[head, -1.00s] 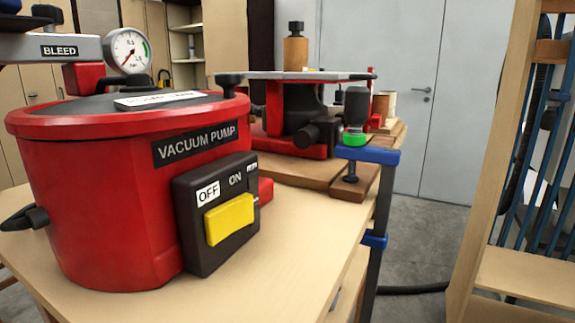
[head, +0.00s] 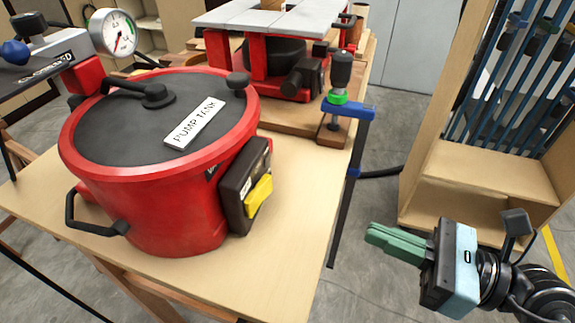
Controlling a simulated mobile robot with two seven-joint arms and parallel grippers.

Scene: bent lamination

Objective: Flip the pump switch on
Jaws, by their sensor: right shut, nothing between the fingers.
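The red vacuum pump tank (head: 150,215) stands on the wooden bench, with a dark lid labelled "PUMP TANK". A dark switch box (head: 236,190) sits on its right side and carries the yellow pump switch (head: 258,194). The switch is seen at a steep angle, and its ON and OFF labels cannot be read now. My right gripper (head: 372,233) is shut and empty, its green fingers pointing left. It hangs over the floor to the right of the bench, well apart from the switch. My left gripper is not in view.
A blue clamp (head: 348,111) grips the bench's right edge behind the tank. A red press (head: 290,75) stands further back. A pressure gauge (head: 115,33) rises at the back left. A wooden rack (head: 480,170) stands at right. The bench top (head: 290,190) right of the switch is clear.

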